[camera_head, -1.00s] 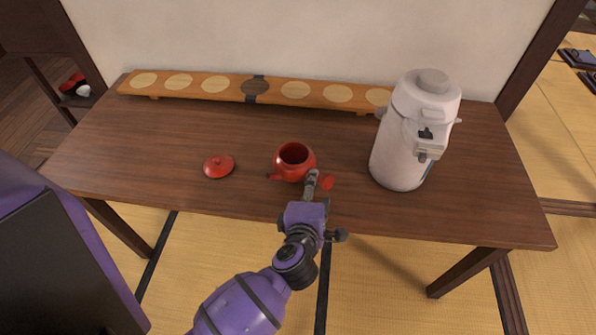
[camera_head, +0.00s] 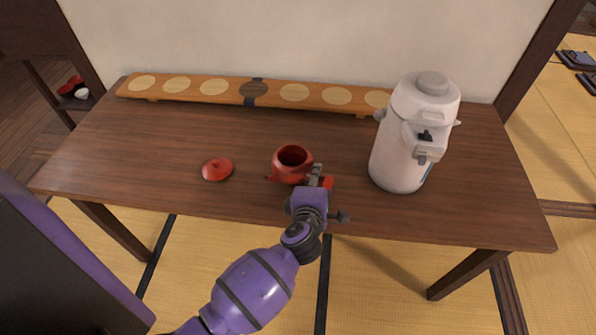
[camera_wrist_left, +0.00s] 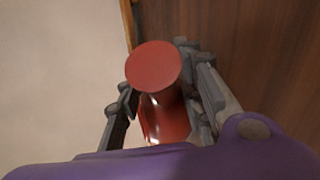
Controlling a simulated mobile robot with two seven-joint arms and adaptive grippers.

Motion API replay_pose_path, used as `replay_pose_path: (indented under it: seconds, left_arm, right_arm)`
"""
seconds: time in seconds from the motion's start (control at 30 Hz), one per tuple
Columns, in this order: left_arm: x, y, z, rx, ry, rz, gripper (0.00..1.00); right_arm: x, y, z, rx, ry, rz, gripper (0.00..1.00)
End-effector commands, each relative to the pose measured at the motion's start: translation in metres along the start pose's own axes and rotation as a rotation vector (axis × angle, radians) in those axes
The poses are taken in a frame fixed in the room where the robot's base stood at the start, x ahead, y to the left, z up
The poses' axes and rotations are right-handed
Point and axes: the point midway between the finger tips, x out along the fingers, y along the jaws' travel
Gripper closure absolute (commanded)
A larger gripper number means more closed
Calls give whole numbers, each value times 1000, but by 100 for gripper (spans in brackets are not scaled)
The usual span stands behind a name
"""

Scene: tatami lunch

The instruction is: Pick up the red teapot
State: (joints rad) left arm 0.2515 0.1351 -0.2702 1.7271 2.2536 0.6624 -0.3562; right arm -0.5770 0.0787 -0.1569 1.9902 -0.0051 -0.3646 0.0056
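The red teapot (camera_head: 291,166) stands upright on the wooden table, without its lid. Its spout points left, and its side handle (camera_head: 328,184) sticks out at the lower right. My left gripper (camera_head: 316,173) is at the handle, hiding part of it from the head view. In the left wrist view the handle's round red end (camera_wrist_left: 154,68) lies between the two fingers (camera_wrist_left: 158,103). The fingers look apart, one on each side of the handle; firm contact is not visible. My right gripper is not in view.
The red lid (camera_head: 217,169) lies left of the teapot on the table (camera_head: 130,150). A white hot-water dispenser (camera_head: 400,150) stands to the right. A long wooden board with round inlays (camera_head: 214,88) runs along the back wall. The table between is clear.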

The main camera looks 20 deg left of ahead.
Motion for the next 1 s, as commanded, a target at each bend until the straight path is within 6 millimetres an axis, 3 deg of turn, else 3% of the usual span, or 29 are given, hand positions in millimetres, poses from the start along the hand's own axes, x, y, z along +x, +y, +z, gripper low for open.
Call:
replay_pose_path:
  seconds: [0.03,0.2,0.67,0.93,1.0]
  left_arm:
    - [0,1,0,1,0,2,77]
    - [0,1,0,1,0,2,100]
    - [0,5,1,1,-1,6,100]
    - [-10,34,5,0,-1,12,100]
    - [-21,42,4,1,-2,11,100]
  right_arm:
    - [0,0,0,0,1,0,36]
    - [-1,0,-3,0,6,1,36]
    - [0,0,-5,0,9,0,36]
    - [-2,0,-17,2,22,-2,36]
    - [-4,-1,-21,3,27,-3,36]
